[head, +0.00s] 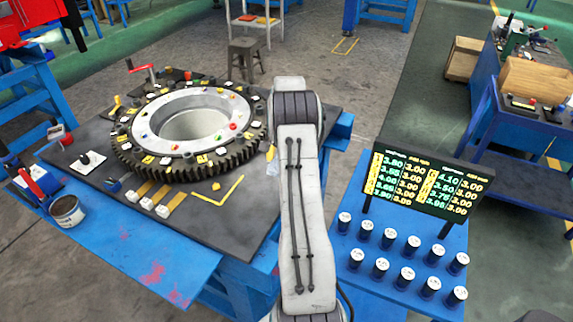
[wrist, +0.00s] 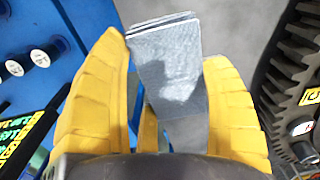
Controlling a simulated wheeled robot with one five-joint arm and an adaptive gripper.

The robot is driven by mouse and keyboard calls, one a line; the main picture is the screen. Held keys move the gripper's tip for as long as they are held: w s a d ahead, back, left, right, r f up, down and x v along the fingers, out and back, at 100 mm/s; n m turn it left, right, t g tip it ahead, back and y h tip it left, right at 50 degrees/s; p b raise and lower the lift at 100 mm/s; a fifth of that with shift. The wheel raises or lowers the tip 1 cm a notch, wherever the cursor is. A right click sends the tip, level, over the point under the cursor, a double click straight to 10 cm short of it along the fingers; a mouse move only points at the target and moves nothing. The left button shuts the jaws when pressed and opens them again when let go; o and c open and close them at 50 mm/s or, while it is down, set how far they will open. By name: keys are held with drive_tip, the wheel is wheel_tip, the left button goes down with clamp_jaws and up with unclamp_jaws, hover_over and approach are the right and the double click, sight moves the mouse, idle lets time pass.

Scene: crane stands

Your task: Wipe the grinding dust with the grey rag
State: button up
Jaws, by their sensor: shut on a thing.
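The grey rag (wrist: 165,45) is a folded cloth, held between the two yellow fingers of my gripper (wrist: 168,75) in the wrist view. The fingers are shut on it, and its folded end sticks out past the fingertips. In the head view my arm hides most of the gripper. A small pale patch (head: 271,152) beside the arm, right of the gear, may be part of the rag. I cannot make out the grinding dust in either view.
A large dark toothed gear ring (head: 133,158) lies on the blue bench (head: 200,262) among small tools and tags. A tin (head: 67,212) stands at its left edge. On the right, a blue stand (head: 345,262) holds several dark cylinders and a number display (head: 425,184).

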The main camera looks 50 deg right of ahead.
drive_tip(key=shift+r+p, duration=0.3)
drive_tip(key=shift+r, duration=0.75)
